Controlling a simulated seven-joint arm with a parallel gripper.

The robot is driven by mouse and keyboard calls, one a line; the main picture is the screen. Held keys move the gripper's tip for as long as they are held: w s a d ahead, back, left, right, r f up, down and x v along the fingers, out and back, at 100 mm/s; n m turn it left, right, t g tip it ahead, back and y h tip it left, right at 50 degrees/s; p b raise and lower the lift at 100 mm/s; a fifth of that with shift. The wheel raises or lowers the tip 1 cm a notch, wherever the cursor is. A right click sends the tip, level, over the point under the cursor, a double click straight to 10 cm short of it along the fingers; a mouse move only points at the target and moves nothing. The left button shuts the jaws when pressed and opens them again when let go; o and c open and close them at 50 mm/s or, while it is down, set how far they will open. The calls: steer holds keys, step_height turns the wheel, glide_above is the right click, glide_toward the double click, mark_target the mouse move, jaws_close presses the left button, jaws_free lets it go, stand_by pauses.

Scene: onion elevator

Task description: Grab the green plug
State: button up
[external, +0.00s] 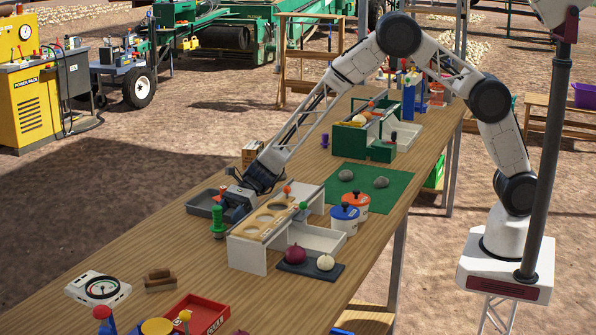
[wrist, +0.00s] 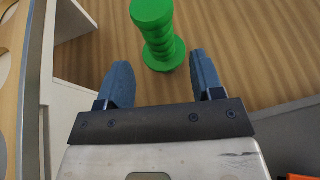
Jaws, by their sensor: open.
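The green plug (external: 218,222) stands upright on the wooden table, just left of the white bench with round holes. It also shows in the wrist view (wrist: 157,38), as a ribbed green post with a wide top and a flange at its base. My gripper (external: 232,207) is low over the table beside the plug. In the wrist view my two blue fingers (wrist: 161,75) are spread apart and empty. The plug is just beyond the fingertips, roughly centred between them.
The white bench (external: 247,255) with round holes is close to my gripper, at the left in the wrist view. A grey tray (external: 203,203) lies behind my gripper. An onion board (external: 310,268) is in front of the bench.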

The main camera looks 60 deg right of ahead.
mark_target(218, 225)
steer(key=shift+a, duration=0.1)
steer(key=shift+f+x, duration=0.2)
steer(key=shift+x, duration=2.3)
steer(key=shift+w, duration=0.1)
steer(key=c, duration=1)
steer(key=shift+r, duration=0.15)
steer(key=shift+r, duration=4.9)
